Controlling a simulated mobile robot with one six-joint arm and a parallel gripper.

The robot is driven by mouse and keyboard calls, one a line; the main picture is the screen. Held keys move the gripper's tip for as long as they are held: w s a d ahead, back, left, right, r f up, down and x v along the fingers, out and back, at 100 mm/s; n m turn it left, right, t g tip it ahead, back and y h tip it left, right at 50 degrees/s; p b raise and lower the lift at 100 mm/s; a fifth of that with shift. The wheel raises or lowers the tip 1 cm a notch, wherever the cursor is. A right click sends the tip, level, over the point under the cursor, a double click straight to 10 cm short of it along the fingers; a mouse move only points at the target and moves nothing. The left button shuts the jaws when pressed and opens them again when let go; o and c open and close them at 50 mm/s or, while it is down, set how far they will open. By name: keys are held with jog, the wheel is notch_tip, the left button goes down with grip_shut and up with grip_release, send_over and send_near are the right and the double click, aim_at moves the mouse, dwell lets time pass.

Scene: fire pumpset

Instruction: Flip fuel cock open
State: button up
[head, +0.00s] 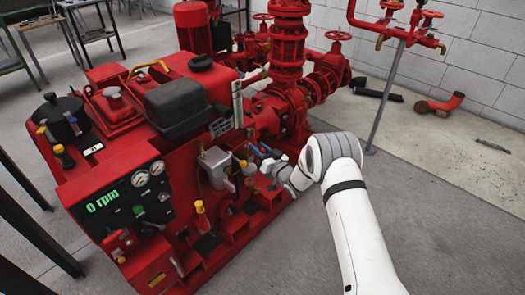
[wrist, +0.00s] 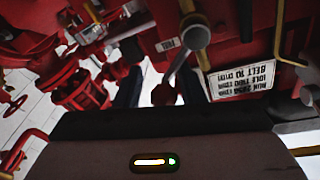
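My gripper (head: 266,157) is at the right side of the red pump engine (head: 130,150), close to a grey metal canister (head: 215,168) with small fittings. In the wrist view my gripper (wrist: 160,85) shows two dark fingers standing apart. A grey metal lever (wrist: 178,66) with a round end hangs from the red engine and reaches into the space between the fingers. It looks like the fuel cock handle, but I cannot be sure. I see no clear contact between lever and fingers. In the head view my wrist and the fittings hide or blur the cock.
Red pipes and valves (head: 289,50) stand behind my gripper. A printed label plate (wrist: 242,78) and yellow pipe (wrist: 281,35) are close by in the wrist view. The gauge panel (head: 138,195) reads 0 rpm. Concrete floor (head: 440,185) at right is mostly clear.

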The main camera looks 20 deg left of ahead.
jog(key=shift+s, duration=0.2)
jog(key=r+p+v, duration=0.1)
jog(key=v, duration=0.6)
jog(key=shift+d+f, duration=0.35)
jog(key=shift+f, duration=0.2)
